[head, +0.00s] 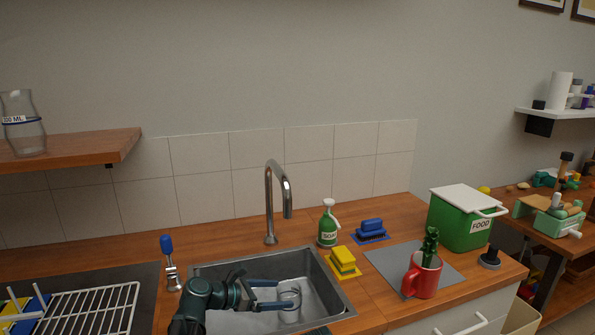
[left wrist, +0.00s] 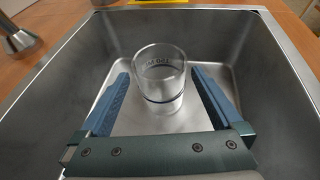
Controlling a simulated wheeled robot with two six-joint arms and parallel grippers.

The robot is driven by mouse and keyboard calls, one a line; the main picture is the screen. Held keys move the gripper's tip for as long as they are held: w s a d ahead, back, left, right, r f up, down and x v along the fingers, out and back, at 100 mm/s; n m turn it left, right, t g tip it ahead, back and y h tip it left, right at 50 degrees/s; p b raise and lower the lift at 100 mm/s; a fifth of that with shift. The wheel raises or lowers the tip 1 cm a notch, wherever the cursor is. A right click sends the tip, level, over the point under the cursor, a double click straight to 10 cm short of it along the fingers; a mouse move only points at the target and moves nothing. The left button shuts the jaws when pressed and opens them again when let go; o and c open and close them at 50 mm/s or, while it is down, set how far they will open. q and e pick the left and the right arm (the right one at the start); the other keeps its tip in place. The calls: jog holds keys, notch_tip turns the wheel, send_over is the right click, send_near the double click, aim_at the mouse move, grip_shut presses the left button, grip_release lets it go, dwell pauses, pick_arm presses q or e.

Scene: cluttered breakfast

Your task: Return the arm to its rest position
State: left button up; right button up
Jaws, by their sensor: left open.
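My left gripper (head: 281,294) is low inside the sink (head: 322,270) in the head view, with its blue fingers apart. A clear glass beaker (head: 291,298) stands upright in the sink at the fingertips. In the left wrist view the beaker (left wrist: 160,75) shows a dark band and markings, and the open fingers of the gripper (left wrist: 160,92) lie on either side of it. A gap shows beside the glass on both sides. My right gripper does not show.
The tap (head: 271,205) rises behind the sink. A white dish rack (head: 92,308) lies left. The space above the sink's middle is clear.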

pick_arm(q)
jog(key=p+v, duration=0.2)
jog(key=v, duration=0.3)
jog(key=b+x, duration=0.5)
jog(key=x, duration=0.7)
jog(key=shift+d+f+b, duration=0.1)
jog(key=shift+f+b, duration=0.1)
jog(key=shift+b, duration=0.15)
notch_tip(320, 180, up, 15)
jog(key=p, duration=1.5)
jog(key=shift+r, duration=0.2)
jog(key=shift+d, duration=0.1)
